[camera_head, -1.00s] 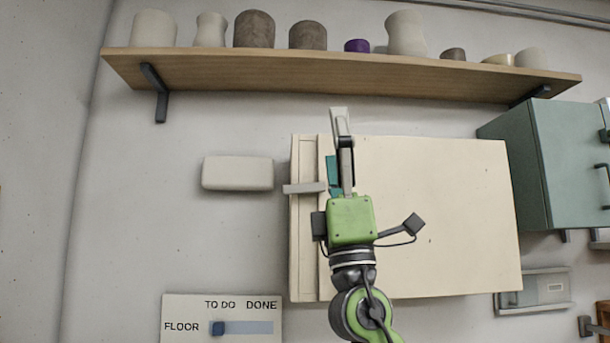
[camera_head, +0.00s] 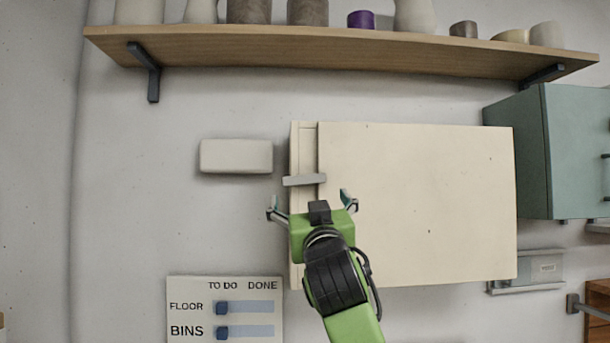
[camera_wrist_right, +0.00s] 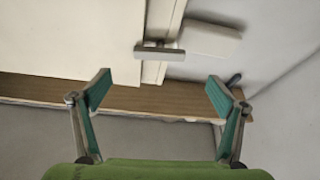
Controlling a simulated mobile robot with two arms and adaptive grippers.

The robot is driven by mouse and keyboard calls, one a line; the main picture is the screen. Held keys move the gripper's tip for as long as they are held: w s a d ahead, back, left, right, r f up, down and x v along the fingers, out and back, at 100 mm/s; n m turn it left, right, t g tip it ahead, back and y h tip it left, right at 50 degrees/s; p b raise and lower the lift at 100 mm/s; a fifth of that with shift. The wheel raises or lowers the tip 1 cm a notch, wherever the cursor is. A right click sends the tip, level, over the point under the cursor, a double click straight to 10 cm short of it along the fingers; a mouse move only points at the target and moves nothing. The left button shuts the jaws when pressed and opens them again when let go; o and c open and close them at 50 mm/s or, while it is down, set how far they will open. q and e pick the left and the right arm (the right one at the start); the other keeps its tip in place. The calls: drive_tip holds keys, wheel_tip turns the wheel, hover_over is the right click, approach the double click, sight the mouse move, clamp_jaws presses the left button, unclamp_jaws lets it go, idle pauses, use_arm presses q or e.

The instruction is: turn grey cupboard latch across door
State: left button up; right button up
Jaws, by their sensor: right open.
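The grey latch (camera_head: 304,180) is a short flat bar at the left edge of the cream cupboard door (camera_head: 430,200). In the head view it lies about level, crossing the narrow frame strip, with its right end at the door's left edge. In the right wrist view the latch (camera_wrist_right: 160,51) shows beyond and between the fingertips. My right gripper (camera_head: 312,203) is open and empty just below the latch, its fingers spread to either side; it also shows open in the right wrist view (camera_wrist_right: 158,88). No contact with the latch is visible. My left gripper is out of view.
A pale box (camera_head: 236,156) is on the wall left of the latch. A wooden shelf (camera_head: 340,50) with several pots runs above. A green cabinet (camera_head: 570,150) is at the right. A TO DO/DONE board (camera_head: 225,310) is lower left. Wall between shelf and cupboard is clear.

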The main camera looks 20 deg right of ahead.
sight(304, 181)
drive_tip(key=p+x, duration=0.4)
drive_tip(key=x, duration=0.4)
drive_tip(key=shift+w+d+r, duration=0.1)
drive_tip(key=shift+r, duration=0.15)
drive_tip(key=shift+w+d+r+p, duration=0.1)
drive_tip(key=shift+w+p, duration=0.35)
drive_tip(key=shift+w, duration=0.1)
